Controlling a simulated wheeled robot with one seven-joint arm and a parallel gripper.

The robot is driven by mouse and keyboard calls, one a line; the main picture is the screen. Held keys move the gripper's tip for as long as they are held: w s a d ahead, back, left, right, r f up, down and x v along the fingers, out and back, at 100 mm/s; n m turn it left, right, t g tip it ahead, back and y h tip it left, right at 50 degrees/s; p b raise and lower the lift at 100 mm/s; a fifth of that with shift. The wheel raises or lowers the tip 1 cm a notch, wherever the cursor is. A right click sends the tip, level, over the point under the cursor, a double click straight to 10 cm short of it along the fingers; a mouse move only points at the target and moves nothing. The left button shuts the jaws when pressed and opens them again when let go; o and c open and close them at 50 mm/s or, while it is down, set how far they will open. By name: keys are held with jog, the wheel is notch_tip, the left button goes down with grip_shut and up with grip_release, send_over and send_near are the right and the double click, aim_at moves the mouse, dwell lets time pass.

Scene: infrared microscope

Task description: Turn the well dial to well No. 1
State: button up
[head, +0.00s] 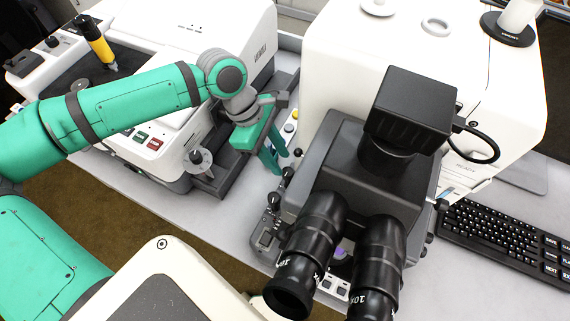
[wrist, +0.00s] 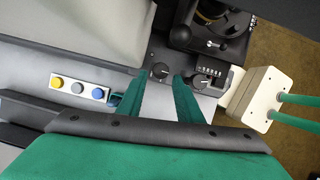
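In the wrist view, two round black dials with light pointer marks sit on a dark panel. One dial (wrist: 160,71) shows between my fingertips; the other dial (wrist: 200,81) is just right of my right finger, beside a small strip of marks (wrist: 209,71) too small to read. I cannot tell which one is the well dial or what it reads. My gripper (wrist: 158,80) is open, its two green fingers apart with nothing held. Whether the fingertips are level with the dial or above it is unclear. In the head view my gripper (head: 273,160) points down left of the microscope.
The dark microscope (head: 350,170) with its eyepieces stands right of my gripper. A white instrument (head: 190,60) stands left. A strip with yellow, white and blue buttons (wrist: 78,88) lies left of my fingers. A cream box (wrist: 256,95) with green rods is at right.

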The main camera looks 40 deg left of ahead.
aim_at(287, 171)
jog(key=shift+x, duration=2.35)
jog(key=shift+d, duration=0.1)
jog(key=c, duration=0.8)
jog(key=shift+o, duration=0.2)
jog(key=n+t+y, duration=0.1)
jog(key=n, duration=0.3)
jog(key=shift+s, duration=0.1)
jog(key=o, duration=0.8)
jog(key=shift+c, duration=0.2)
